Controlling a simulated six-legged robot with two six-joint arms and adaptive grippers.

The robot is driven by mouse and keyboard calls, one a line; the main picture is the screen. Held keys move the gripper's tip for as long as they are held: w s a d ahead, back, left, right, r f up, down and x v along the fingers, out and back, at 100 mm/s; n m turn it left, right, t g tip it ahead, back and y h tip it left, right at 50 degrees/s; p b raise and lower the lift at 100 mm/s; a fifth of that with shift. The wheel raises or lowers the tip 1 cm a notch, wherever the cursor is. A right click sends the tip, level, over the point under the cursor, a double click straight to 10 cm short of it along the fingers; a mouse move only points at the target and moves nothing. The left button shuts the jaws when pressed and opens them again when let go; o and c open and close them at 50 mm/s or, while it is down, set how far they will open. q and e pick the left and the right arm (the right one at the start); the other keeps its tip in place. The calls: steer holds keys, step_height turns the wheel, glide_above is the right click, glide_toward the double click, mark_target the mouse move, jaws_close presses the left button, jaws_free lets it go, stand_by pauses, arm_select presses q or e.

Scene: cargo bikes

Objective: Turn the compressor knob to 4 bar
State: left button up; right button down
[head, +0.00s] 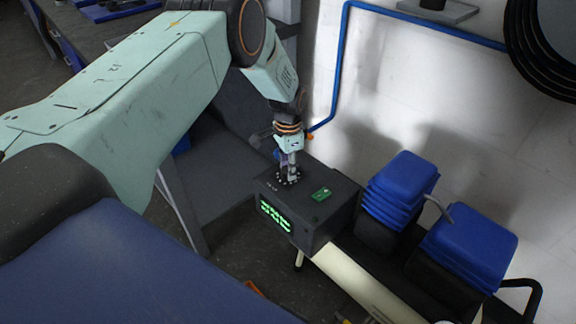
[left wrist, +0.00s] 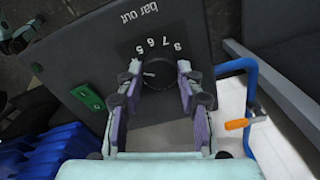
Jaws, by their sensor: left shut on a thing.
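The compressor's dark control box (head: 335,217) stands by the wall, with a lit green display (head: 275,215) on its front. The round black knob (left wrist: 158,76) sits on the box's top panel beside a printed dial with numbers such as 7, 6 and 5. My left gripper (head: 288,176) reaches down onto the knob from above. In the left wrist view its two fingers (left wrist: 159,70) are shut on the knob's sides. A pale mark shows on the knob, but I cannot tell which number it points at. My right gripper is not in view.
A green switch (head: 321,194) is on the box top near the knob. A blue pipe (head: 338,68) runs along the wall, with an orange-handled valve (left wrist: 236,124) close by. Blue finned cylinders (head: 400,188) stand to the right. A blue surface (head: 130,265) fills the lower left.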

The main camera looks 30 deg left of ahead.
arm_select(q)
steer(key=o, duration=1.2)
steer(key=shift+r, duration=0.1)
step_height(320, 180, up, 12)
steer(key=shift+f, duration=0.1)
steer(key=shift+s, duration=0.1)
